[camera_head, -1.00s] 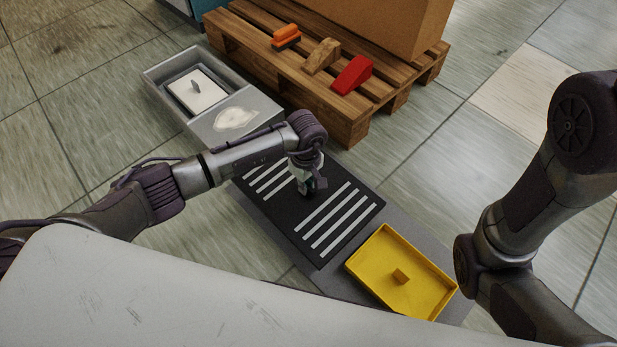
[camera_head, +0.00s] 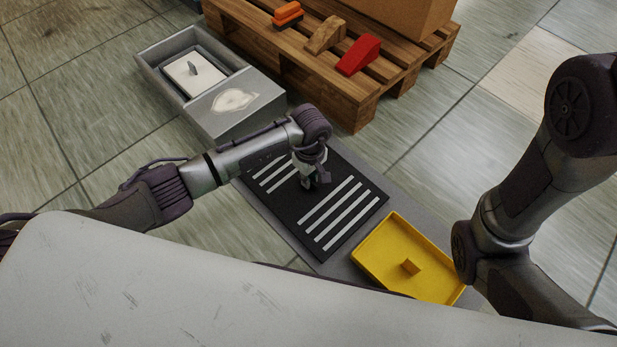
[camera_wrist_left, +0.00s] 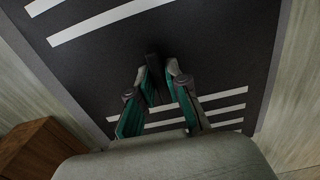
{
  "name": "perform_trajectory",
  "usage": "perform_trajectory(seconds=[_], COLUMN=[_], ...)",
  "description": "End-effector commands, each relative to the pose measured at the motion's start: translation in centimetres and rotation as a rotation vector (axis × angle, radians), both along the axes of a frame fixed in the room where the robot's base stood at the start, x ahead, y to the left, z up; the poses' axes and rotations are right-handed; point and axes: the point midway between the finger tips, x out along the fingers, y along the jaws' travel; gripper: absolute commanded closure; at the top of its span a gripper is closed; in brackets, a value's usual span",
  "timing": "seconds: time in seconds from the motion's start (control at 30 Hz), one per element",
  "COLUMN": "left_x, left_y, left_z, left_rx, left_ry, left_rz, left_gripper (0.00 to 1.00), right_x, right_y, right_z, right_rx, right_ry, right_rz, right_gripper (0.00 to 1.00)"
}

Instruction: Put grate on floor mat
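The grate (camera_head: 338,222) is a flat black plate with white stripes on both sides of a dark raised handle (camera_wrist_left: 153,66). It lies over the grey floor mat (camera_head: 285,227), and it looks flat, though any small gap beneath cannot be made out. My left gripper (camera_head: 308,184) is over the middle of the grate. In the left wrist view its fingertips (camera_wrist_left: 158,72) are close together, one on each side of the handle. Whether both press on it cannot be told. My right arm shows at the right, but its gripper is out of view.
A yellow tray (camera_head: 384,268) with a small block (camera_head: 410,267) sits on the mat's near end. A grey bin (camera_head: 228,124) with a white-lidded piece stands at the far left. A wooden pallet (camera_head: 352,113) carries a carton, a red wedge and other items behind.

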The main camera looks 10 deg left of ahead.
Motion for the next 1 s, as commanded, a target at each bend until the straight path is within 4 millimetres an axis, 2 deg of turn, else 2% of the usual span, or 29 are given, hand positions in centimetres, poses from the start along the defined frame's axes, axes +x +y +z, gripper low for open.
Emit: perform_trajectory(seconds=[0.03, 0.1, 0.37, 0.47, 0.57, 0.8, 1.0], left_x=[0.0, 0.0, 0.0, 0.0, 0.1, 0.1, 0.0], left_y=[0.0, 0.0, 0.0, 0.0, 0.0, 0.1, 0.0], left_z=[0.1, 0.1, 0.1, 0.7, 2.3, 7.8, 11.1], left_rx=[0.0, 0.0, 0.0, 0.001, 0.001, 0.001, 0.0], left_ry=[0.0, 0.0, 0.0, -0.001, -0.003, -0.003, -0.001], left_rz=[0.0, 0.0, 0.0, 0.0, -0.001, -0.002, -0.001], left_gripper=[0.73, 0.63, 0.63, 0.63, 0.63, 0.63, 0.63], right_x=[0.0, 0.0, 0.0, 0.0, 0.0, 0.0, -0.2], right_y=[0.0, 0.0, -0.1, -0.1, 0.0, 0.0, 0.0], right_z=[0.0, 0.0, 0.1, 0.6, 1.8, 6.1, 8.5], right_rx=[0.0, 0.001, 0.002, 0.002, 0.002, 0.001, 0.002], right_ry=[0.0, 0.0, 0.0, 0.0, 0.002, -0.001, -0.005], right_rz=[0.0, -0.001, 0.001, 0.001, 0.0, 0.001, 0.001], right_gripper=[0.6, 0.6, 0.6, 0.6, 0.6, 0.6, 0.6])
